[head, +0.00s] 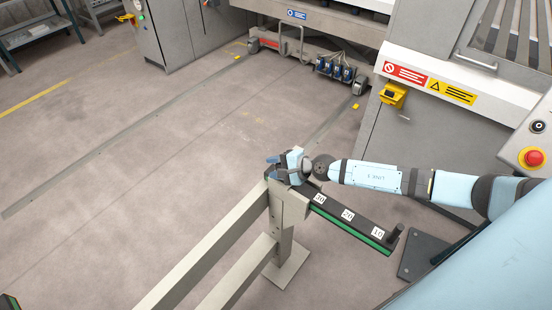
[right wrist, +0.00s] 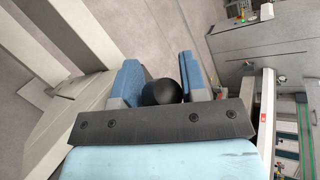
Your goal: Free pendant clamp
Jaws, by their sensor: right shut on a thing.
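My right gripper (head: 279,168) is at the far end of a dark arm (head: 345,219) marked 30, 20 and 10, on top of a beige post (head: 283,215). In the right wrist view its two blue fingers stand on either side of a round black knob (right wrist: 160,92), and the gripper is shut on it. The gripper hides the knob in the head view, and I cannot see what the knob is fixed to. I cannot make out the pendant clamp itself for certain. My left gripper is not in view.
Beige rails (head: 205,262) run from the post to the lower left. A control box with a red button (head: 533,158) stands at the right edge. The grey machine (head: 385,150) stands behind. The floor (head: 150,130) to the left is largely clear.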

